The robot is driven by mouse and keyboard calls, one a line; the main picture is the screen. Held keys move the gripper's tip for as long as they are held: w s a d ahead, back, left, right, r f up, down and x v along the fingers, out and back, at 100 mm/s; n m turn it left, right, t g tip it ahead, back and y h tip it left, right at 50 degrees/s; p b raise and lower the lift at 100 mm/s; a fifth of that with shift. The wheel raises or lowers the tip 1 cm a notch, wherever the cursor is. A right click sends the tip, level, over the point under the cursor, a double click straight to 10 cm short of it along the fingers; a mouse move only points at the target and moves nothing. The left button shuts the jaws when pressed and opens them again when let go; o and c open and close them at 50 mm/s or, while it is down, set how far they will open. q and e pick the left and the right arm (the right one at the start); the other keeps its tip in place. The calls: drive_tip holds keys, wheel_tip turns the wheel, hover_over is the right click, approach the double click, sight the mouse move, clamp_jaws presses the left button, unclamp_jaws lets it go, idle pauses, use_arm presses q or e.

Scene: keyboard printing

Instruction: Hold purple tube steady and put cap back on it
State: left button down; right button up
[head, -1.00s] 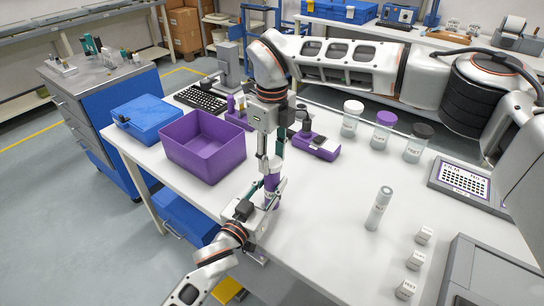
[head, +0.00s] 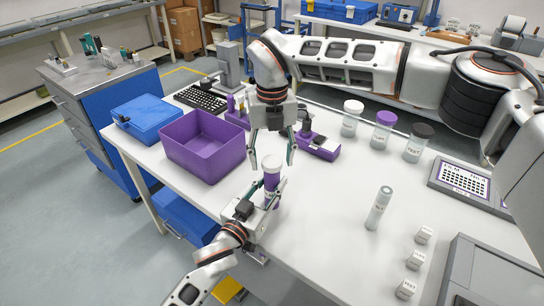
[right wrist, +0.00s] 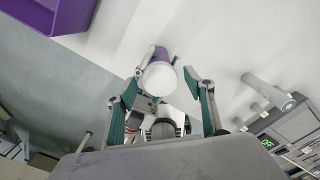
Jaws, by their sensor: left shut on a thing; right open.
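The purple tube (head: 271,183) stands upright above the white table, near its front edge, with its lower part partly hidden by my left gripper. The white cap (head: 272,161) sits on its top; how tightly it is seated cannot be told. My left gripper (head: 274,194) is shut around the tube's lower part. My right gripper (head: 272,164) is open above, with its fingers spread on either side of the cap. In the right wrist view the white cap (right wrist: 158,78) lies between the open fingers, with the purple tube body (right wrist: 160,54) partly behind it.
A purple bin (head: 203,147) stands to the left. A purple-based device (head: 318,147) stands behind. Several lidded jars (head: 384,130) stand at the back right. A clear tube (head: 379,208) stands to the right, with small white boxes (head: 415,260) beyond. The table between is clear.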

drive_tip(key=shift+r, duration=2.25)
drive_tip(key=shift+c, duration=0.4)
drive_tip(key=r+n, duration=0.1)
drive_tip(key=n, duration=0.1)
drive_tip(key=r+n, duration=0.1)
drive_tip(key=n, duration=0.1)
drive_tip(key=shift+n, duration=0.3)
drive_tip(key=n, duration=0.1)
drive_tip(key=r+n, duration=0.1)
drive_tip(key=n, duration=0.2)
drive_tip(key=shift+r, duration=0.25)
drive_tip(key=shift+f, duration=4.05)
drive_tip(key=shift+c, duration=0.3)
